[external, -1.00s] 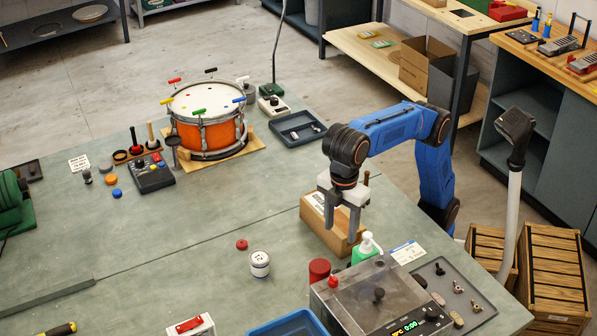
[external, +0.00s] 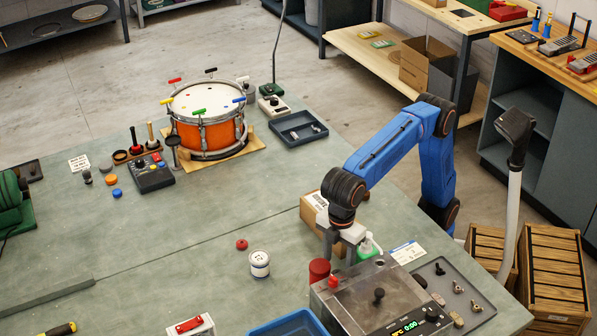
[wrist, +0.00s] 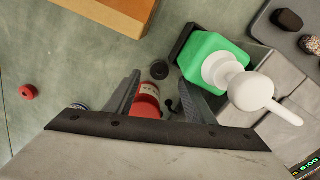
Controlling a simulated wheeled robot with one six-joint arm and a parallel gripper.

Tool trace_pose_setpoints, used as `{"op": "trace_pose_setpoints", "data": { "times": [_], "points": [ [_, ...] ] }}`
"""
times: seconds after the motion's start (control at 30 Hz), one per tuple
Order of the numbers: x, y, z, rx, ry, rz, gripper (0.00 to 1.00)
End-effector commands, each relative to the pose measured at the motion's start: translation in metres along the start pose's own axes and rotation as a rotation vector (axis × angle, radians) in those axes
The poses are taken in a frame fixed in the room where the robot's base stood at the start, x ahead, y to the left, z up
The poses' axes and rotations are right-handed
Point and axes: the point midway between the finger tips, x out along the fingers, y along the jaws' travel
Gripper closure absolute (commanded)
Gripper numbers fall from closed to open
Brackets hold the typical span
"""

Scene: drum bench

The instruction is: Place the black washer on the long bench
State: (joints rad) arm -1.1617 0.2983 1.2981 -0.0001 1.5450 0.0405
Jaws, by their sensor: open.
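A small black round piece with a dark centre, which looks like the black washer (wrist: 159,70), lies on the grey-green bench top in the wrist view. It is beside the green pump bottle (wrist: 212,62) and beyond the red can (wrist: 146,99). I cannot make it out in the external view. My gripper (wrist: 160,84) is open and empty, pointing down, with the washer ahead between the lines of its fingers. In the external view my gripper (external: 340,249) is over the long bench (external: 190,250), between the cardboard box and the green bottle.
The red can (external: 319,272), green bottle (external: 367,248) and cardboard box (external: 313,210) crowd my gripper. A machine with a clear lid (external: 370,300) stands in front. A red ring (external: 242,244) and white jar (external: 260,264) lie left. The bench's middle left is clear; an orange drum (external: 208,135) stands behind.

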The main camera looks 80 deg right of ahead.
Motion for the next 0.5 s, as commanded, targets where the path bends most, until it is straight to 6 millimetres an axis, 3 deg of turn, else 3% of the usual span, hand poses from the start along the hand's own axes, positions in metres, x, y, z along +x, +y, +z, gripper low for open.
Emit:
{"op": "trace_pose_setpoints", "data": {
  "times": [0.23,0.5],
  "points": [
    [0.032,0.001,0.001,0.0,-0.003,0.0,0.51],
    [0.038,0.001,0.001,-0.001,-0.001,0.0,0.51]
  ]
}}
